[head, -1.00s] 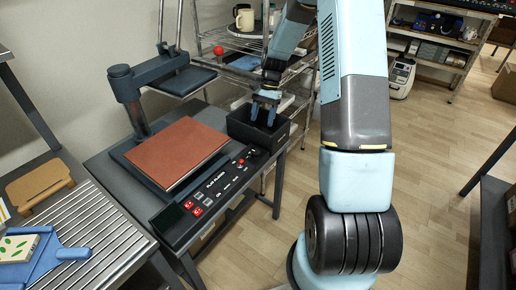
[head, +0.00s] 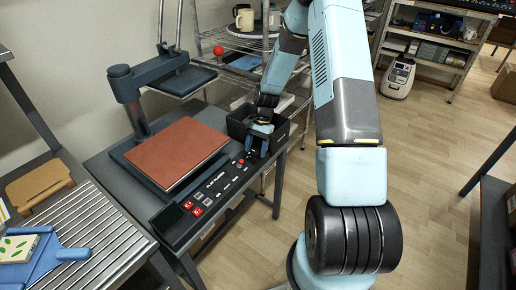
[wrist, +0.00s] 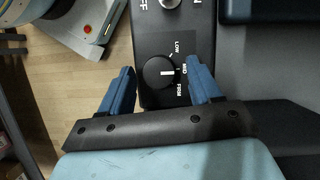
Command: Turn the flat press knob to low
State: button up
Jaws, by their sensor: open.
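The black press knob (wrist: 159,73) shows in the wrist view, near the end of the control panel, with LOW, MID and FIRM printed beside it. Its white pointer line points toward MID. My gripper (wrist: 161,88) is open, with one blue finger on each side of the knob. The fingers look apart from the knob; their height above it is hard to tell. In the head view, my gripper (head: 257,153) is at the far end of the control panel (head: 212,182), and the knob is hard to make out there.
The flat press has a red-brown pad (head: 177,151) and a raised upper plate (head: 183,80) on a swing arm. A black bin (head: 238,122) stands right behind my gripper. A metal switch (wrist: 170,3) is on the panel close to the knob. A red ball (head: 218,50) tops a lever.

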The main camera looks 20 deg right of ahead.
jog(key=c, duration=1)
jog(key=shift+d, duration=0.15)
jog(key=shift+c, duration=0.2)
jog(key=shift+n, duration=0.3)
jog(key=shift+a+n, duration=0.2)
jog(key=shift+n, duration=0.1)
jog(key=n, duration=0.2)
jog(key=n+g+h, duration=0.1)
jog(key=shift+w+a+n, duration=0.15)
jog(key=shift+n, duration=0.25)
jog(key=shift+a+n+g+h, duration=0.15)
jog(key=shift+n+h, duration=0.45)
jog(key=shift+n, duration=0.65)
jog(key=shift+d+n+g+h, duration=0.15)
jog(key=shift+n+h, duration=0.45)
jog(key=shift+n, duration=0.65)
jog(key=shift+a, duration=0.1)
